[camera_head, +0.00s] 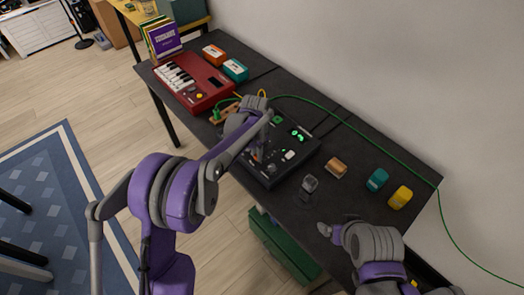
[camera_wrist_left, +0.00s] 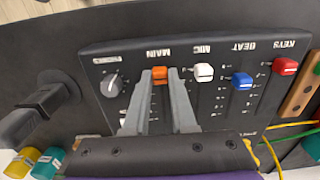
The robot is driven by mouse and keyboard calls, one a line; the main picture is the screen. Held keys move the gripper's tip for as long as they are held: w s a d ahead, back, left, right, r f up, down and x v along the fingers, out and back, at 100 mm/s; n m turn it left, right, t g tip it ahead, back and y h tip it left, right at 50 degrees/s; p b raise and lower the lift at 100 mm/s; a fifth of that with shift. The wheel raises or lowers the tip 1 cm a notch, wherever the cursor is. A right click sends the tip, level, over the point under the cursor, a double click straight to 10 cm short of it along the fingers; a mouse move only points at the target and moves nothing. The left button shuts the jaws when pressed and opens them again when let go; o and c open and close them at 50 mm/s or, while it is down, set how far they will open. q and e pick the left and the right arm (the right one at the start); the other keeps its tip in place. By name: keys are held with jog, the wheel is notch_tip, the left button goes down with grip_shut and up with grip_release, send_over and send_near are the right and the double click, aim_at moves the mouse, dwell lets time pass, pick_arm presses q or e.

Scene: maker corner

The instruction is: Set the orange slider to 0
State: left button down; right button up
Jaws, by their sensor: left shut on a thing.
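The orange slider (camera_wrist_left: 159,74) is on the black mixer (camera_wrist_left: 94,47), under the upside-down label MAIN in the left wrist view. My left gripper (camera_wrist_left: 161,84) is shut on the slider's cap, one finger on each side. The fingers cover the track and most of the scale below it, so its exact setting cannot be read. In the head view my left gripper (camera_head: 257,157) is over the mixer (camera_head: 272,181), and my arm hides part of it. My right gripper (camera_head: 325,230) is low over the table's front edge, apart from everything; its fingers are unclear.
White (camera_wrist_left: 204,72), blue (camera_wrist_left: 241,80) and red (camera_wrist_left: 285,66) sliders stand beside the orange one. A knob (camera_wrist_left: 111,85) is on its other side. A red keyboard (camera_head: 202,88) stands left on the dark table (camera_head: 345,205). Small blocks, including a yellow one (camera_head: 400,197), lie right.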

pick_arm(q)
jog(key=c, duration=0.7)
grip_release()
jog(key=shift+s+a, duration=0.15)
jog(key=shift+a, duration=0.05)
jog(key=shift+d, duration=0.1)
jog(key=shift+r, duration=0.15)
notch_tip(320, 180, up, 10)
jog(key=shift+r, duration=0.25)
